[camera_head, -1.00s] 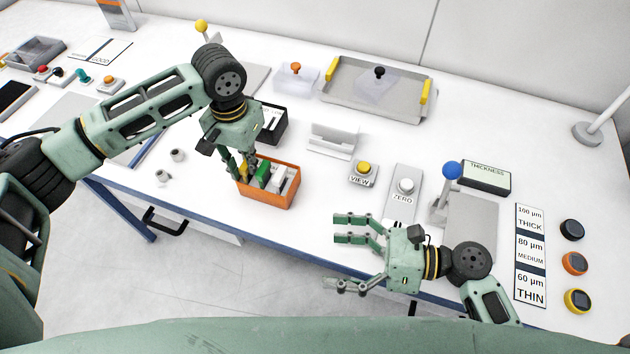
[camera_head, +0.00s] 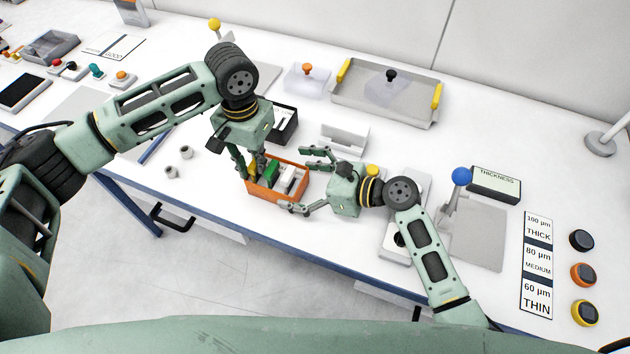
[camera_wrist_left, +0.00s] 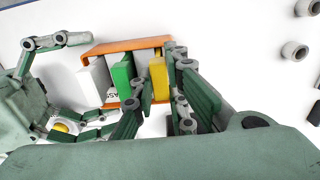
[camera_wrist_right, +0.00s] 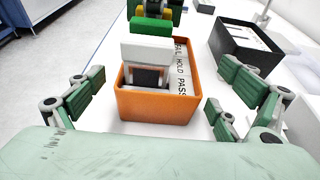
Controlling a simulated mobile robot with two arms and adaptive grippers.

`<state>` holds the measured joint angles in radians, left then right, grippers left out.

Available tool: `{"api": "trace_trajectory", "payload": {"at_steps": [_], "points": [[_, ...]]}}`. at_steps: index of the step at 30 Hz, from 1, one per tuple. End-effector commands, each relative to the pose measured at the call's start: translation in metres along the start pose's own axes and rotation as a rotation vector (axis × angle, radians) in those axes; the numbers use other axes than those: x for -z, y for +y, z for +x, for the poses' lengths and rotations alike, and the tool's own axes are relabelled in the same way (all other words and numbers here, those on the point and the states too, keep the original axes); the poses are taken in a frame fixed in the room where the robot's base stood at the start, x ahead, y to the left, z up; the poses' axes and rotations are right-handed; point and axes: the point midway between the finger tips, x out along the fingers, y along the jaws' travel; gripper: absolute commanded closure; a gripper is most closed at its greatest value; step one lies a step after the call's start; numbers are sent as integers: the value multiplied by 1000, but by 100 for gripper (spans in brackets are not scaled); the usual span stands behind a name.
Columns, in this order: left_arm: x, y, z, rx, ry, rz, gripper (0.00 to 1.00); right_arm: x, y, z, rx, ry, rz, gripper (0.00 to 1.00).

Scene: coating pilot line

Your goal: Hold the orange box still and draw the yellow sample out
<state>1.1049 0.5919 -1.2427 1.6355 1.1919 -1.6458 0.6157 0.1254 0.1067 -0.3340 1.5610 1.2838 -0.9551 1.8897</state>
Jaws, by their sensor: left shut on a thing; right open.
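The orange box (camera_head: 277,195) stands on the white table and holds upright samples in a row. The yellow sample (camera_wrist_left: 158,78) is at its left end in the head view. My left gripper (camera_head: 253,170) reaches down from above and is shut on the yellow sample, which still appears within the box's end. My right gripper (camera_head: 297,180) is open at the box's right end, with fingers on both sides. In the right wrist view the box (camera_wrist_right: 157,107) lies between its spread fingers, with gaps visible. The yellow sample's lower part is hidden.
A green sample (camera_wrist_left: 123,78) and a white sample (camera_wrist_left: 93,80) stand in the box. A black box (camera_head: 285,124) is behind it, and a white stand (camera_head: 344,138) is behind right. Two small grey cups (camera_head: 179,162) stand to the left. The table's front edge is close.

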Motion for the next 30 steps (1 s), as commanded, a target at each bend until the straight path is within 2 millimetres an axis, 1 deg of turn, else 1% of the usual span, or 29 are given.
{"api": "trace_trajectory", "payload": {"at_steps": [1,3,6,9,14,21,23,30], "points": [[0,0,0,0,1,0,100,-1,0,10,-2,-2,2,6],[0,0,-1,0,1,0,100,-1,0,22,-1,-2,1,6],[0,0,-1,0,1,0,100,-1,0,36,-2,-2,1,6],[0,0,0,0,1,0,100,0,0,46,0,-1,0,6],[0,0,0,0,1,0,100,0,0,53,0,0,-1,6],[0,0,-1,0,1,0,100,0,0,54,0,0,0,6],[0,0,-1,0,1,0,100,0,0,54,0,0,0,10],[0,0,-1,0,1,0,100,0,0,54,0,0,0,31]]}}
